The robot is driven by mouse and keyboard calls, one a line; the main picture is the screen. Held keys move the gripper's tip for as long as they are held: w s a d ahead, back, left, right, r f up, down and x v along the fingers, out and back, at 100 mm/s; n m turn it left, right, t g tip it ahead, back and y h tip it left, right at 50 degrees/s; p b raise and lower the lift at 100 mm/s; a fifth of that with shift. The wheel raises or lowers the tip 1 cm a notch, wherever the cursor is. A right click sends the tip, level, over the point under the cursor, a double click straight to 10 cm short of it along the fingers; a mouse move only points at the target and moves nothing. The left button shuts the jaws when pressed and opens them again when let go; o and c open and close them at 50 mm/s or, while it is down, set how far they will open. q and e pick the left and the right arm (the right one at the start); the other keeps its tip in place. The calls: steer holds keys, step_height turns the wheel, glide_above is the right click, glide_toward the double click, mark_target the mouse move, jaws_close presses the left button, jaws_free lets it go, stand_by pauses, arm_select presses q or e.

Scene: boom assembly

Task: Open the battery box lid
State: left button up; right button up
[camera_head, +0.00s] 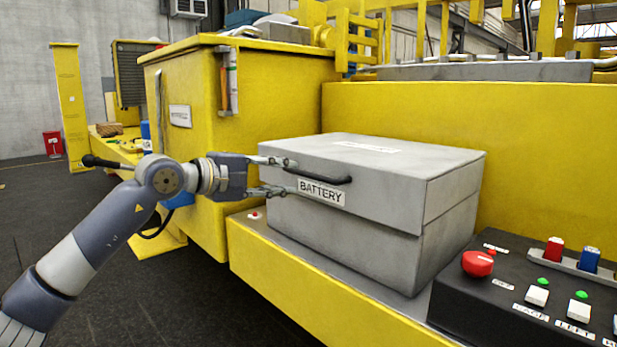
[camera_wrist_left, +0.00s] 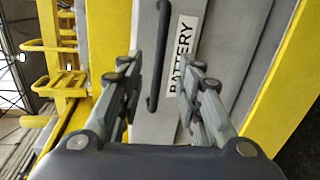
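The grey battery box (camera_head: 345,246) stands on a yellow ledge, with its lid (camera_head: 375,152) down. A black bar handle (camera_head: 322,178) runs along the upper front of the lid, above a white BATTERY label (camera_head: 321,192). My left gripper (camera_head: 284,176) is open at the left part of the box front, one finger above the handle's height and one below. In the left wrist view the handle (camera_wrist_left: 158,60) lies between the two spread fingers (camera_wrist_left: 160,85), and the label (camera_wrist_left: 183,50) is beside it. I cannot tell whether either finger touches the box. My right gripper is not in view.
A black control panel (camera_head: 520,290) with a red knob and several buttons stands right of the box. A yellow cabinet (camera_head: 240,130) is behind my gripper, and a yellow wall (camera_head: 540,160) rises behind the box. Dark floor lies open at left.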

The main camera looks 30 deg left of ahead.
mark_target(306, 175)
arm_select(q)
steer(key=shift+y, duration=0.5)
steer(key=p+x, duration=0.1)
steer(key=x, duration=0.2)
steer(key=a+p+x, duration=0.1)
steer(key=x, duration=0.2)
steer(key=p+x, duration=0.1)
steer(key=x, duration=0.2)
steer(key=shift+w+a+r, duration=0.2)
steer(key=shift+w+d+f+p, duration=0.2)
steer(key=shift+w+p, duration=0.1)
steer(key=shift+w, duration=0.25)
jaws_close()
